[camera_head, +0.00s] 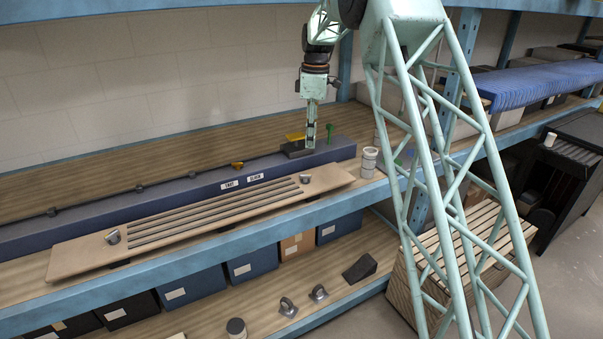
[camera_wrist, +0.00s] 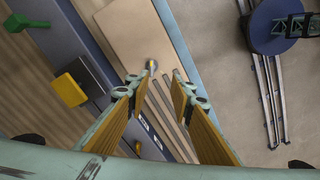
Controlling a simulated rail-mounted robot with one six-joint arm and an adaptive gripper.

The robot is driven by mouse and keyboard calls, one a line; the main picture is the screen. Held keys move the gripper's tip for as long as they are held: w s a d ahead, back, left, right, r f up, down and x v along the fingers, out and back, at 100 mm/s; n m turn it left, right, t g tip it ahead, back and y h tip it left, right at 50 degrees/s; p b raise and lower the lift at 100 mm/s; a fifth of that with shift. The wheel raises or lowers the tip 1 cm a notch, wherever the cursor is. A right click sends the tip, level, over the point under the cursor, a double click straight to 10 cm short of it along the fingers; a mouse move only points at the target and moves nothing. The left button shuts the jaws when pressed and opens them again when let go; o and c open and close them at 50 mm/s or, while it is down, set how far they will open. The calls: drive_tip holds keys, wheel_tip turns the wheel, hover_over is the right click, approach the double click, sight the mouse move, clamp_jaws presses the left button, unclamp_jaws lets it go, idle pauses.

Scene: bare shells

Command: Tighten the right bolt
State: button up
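A tan board (camera_head: 323,179) with several dark strips lies on the shelf. The right bolt (camera_head: 305,178), a small grey head, stands near the board's right end. It also shows in the wrist view (camera_wrist: 151,66), just beyond the gap between my fingertips. A second, left bolt (camera_head: 113,237) stands near the left end. My gripper (camera_head: 311,140) points down and appears above the right bolt in the head view, overlapping the blue beam behind. In the wrist view my gripper (camera_wrist: 156,88) has its two fingers apart with nothing held. The fingertips' height above the board is hard to tell.
A blue beam (camera_head: 330,153) with labels runs behind the board. It carries a dark block with a yellow part (camera_head: 296,137) and a green knob (camera_head: 329,128), close to my gripper. A white cup-like part (camera_head: 369,160) stands right of the board. The shelf's front edge is close.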

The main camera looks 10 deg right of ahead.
sight(305, 178)
drive_tip(key=w+f, duration=0.1)
drive_tip(key=w+a+f+n, duration=0.1)
drive_tip(key=shift+w+a, duration=0.2)
drive_tip(key=shift+w, duration=0.15)
drive_tip(key=shift+f, duration=0.15)
drive_tip(key=shift+f+b, duration=0.3)
drive_tip(key=shift+f, duration=6.45)
drive_tip(key=shift+c, duration=0.9)
clamp_jaws()
